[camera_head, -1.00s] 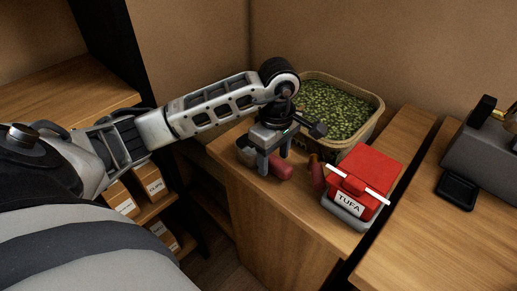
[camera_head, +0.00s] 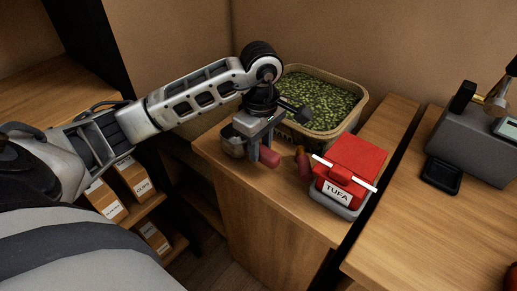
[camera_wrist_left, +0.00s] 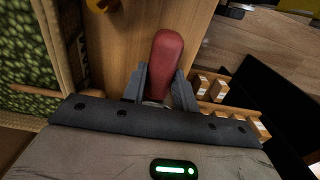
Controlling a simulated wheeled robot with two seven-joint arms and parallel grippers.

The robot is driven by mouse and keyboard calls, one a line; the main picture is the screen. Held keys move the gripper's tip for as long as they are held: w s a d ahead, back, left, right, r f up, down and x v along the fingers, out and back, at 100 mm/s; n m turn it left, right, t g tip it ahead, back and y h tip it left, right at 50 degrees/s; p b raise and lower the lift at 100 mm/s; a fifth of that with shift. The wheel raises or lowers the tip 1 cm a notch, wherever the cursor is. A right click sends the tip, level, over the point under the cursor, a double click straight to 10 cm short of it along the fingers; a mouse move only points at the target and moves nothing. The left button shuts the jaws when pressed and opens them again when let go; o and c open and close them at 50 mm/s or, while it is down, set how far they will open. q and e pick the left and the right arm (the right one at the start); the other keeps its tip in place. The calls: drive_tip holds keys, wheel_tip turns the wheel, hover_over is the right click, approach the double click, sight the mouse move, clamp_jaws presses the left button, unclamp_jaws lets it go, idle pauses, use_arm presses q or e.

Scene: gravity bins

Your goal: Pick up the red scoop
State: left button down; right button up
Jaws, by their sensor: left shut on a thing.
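The red scoop (camera_head: 268,157) is at the left end of the wooden counter, in front of the bin. Its red handle sticks out past my left gripper (camera_head: 259,150), and a grey part shows behind the fingers. In the left wrist view the red handle (camera_wrist_left: 166,50) points up the picture, with the left gripper (camera_wrist_left: 161,88) shut on its base. The scoop's bowl is mostly hidden by the gripper. I cannot tell whether the scoop touches the counter. My right gripper is not in view.
A bin of green pellets (camera_head: 358,104) stands behind the gripper. A grey machine (camera_head: 470,148) is farther right. Small boxes (camera_head: 132,178) sit on lower shelves.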

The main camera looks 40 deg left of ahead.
use_arm(q)
drive_tip(key=s+d+r, duration=0.8)
drive_tip(key=s+r, duration=0.3)
drive_tip(key=shift+s+r, duration=0.15)
drive_tip(key=shift+d, duration=0.1)
idle(0.4)
